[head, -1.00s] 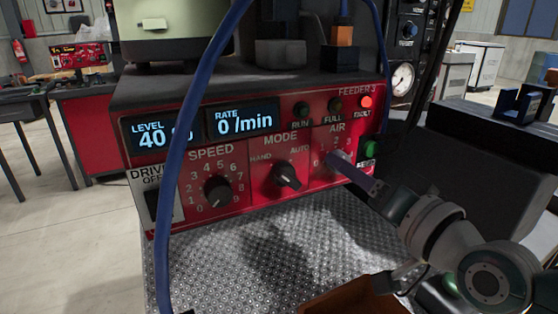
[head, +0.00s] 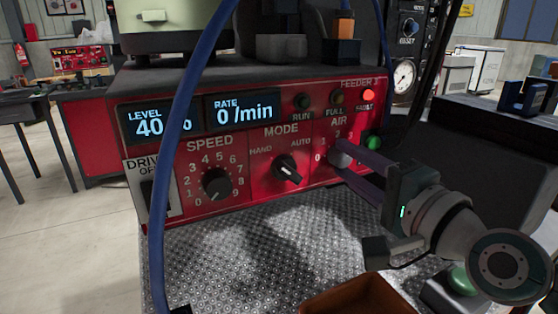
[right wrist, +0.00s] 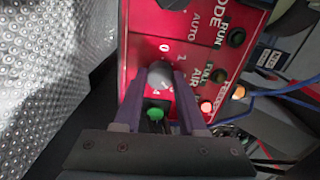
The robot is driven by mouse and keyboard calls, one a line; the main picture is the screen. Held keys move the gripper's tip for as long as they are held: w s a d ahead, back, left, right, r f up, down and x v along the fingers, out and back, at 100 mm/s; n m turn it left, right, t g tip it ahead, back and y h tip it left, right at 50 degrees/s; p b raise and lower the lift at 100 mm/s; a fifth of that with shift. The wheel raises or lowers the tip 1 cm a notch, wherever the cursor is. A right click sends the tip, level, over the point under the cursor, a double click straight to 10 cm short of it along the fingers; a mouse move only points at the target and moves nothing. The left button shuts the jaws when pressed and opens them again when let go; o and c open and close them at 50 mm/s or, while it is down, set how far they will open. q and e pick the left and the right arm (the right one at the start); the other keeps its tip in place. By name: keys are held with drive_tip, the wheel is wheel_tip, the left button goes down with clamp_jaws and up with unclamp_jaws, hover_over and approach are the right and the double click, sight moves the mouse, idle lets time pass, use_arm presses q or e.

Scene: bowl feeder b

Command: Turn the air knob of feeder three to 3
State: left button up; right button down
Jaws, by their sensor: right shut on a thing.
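The red panel of feeder 3 (head: 240,195) faces me. Its air knob (head: 339,153) is at the lower right under the word AIR, and shows as a grey round knob (right wrist: 160,75) in the right wrist view. My right gripper (head: 345,157) comes in from the right, its two purple fingers on the sides of the knob, shut on it. In the right wrist view the fingers (right wrist: 159,80) flank the knob. The fingers hide part of the scale; 0 shows beside the knob. I cannot read where its pointer stands. My left gripper is not in view.
The mode knob (head: 287,170) and speed knob (head: 216,184) are left of the air knob. A green button (head: 372,143) is close by at its right. The fault lamp (head: 367,97) glows red. A blue hose (head: 172,150) crosses the panel's left. A brown bin (head: 355,298) stands below.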

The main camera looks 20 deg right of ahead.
drive_tip(key=shift+m, duration=0.4)
drive_tip(key=shift+c, duration=2.4)
unclamp_jaws()
drive_tip(key=shift+s, duration=0.1)
drive_tip(key=s+d, duration=0.1)
drive_tip(key=s, duration=0.8)
drive_tip(key=shift+s+d, duration=0.2)
drive_tip(key=shift+s, duration=0.15)
drive_tip(key=shift+s, duration=0.1)
